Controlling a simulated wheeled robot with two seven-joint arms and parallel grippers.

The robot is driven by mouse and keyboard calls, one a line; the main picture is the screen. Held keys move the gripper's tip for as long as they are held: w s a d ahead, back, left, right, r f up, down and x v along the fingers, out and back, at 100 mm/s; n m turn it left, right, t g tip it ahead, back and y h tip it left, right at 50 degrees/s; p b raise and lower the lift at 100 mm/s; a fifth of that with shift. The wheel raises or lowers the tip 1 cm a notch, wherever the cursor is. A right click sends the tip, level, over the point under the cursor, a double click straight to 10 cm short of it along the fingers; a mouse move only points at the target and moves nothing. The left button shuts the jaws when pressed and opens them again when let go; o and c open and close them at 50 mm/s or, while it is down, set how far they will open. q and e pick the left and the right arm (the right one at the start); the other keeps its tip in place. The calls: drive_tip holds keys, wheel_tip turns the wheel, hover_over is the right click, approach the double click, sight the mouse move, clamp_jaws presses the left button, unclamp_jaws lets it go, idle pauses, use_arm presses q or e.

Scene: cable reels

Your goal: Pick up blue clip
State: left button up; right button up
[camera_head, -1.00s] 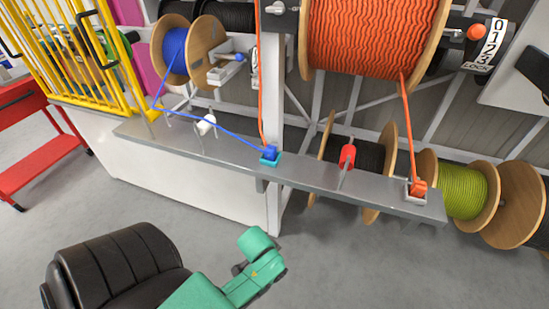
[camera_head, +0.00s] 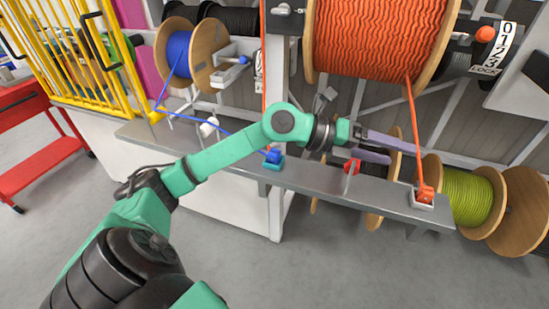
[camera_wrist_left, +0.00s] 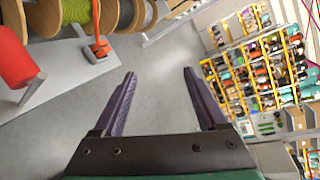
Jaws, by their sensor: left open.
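The blue clip (camera_head: 274,156) sits on a small teal base on the grey metal shelf, with the blue cable running to it from the upper left. My left gripper (camera_head: 402,149) is open and empty, above the shelf to the right of the clip, pointing right. In the left wrist view its two fingers (camera_wrist_left: 160,100) are spread with only floor between them. The clip does not show in the left wrist view. My right gripper is not in view.
An orange clip (camera_head: 425,194) stands at the shelf's right end, also in the left wrist view (camera_wrist_left: 99,46). A red cylinder (camera_wrist_left: 16,62) is close to the gripper's left. The blue reel (camera_head: 180,52) and yellow rack (camera_head: 80,60) are at left.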

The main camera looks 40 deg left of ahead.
use_arm(q)
drive_tip(key=a+f+g+y, duration=0.1)
drive_tip(key=a+f+y, duration=0.3)
drive_tip(key=a+y, duration=0.3)
drive_tip(key=n+g+y, duration=0.3)
drive_tip(key=y, duration=0.4)
approach(273, 152)
drive_tip(key=p+x, duration=0.2)
drive_tip(key=x, duration=0.8)
drive_tip(key=shift+d+r, duration=0.1)
clamp_jaws()
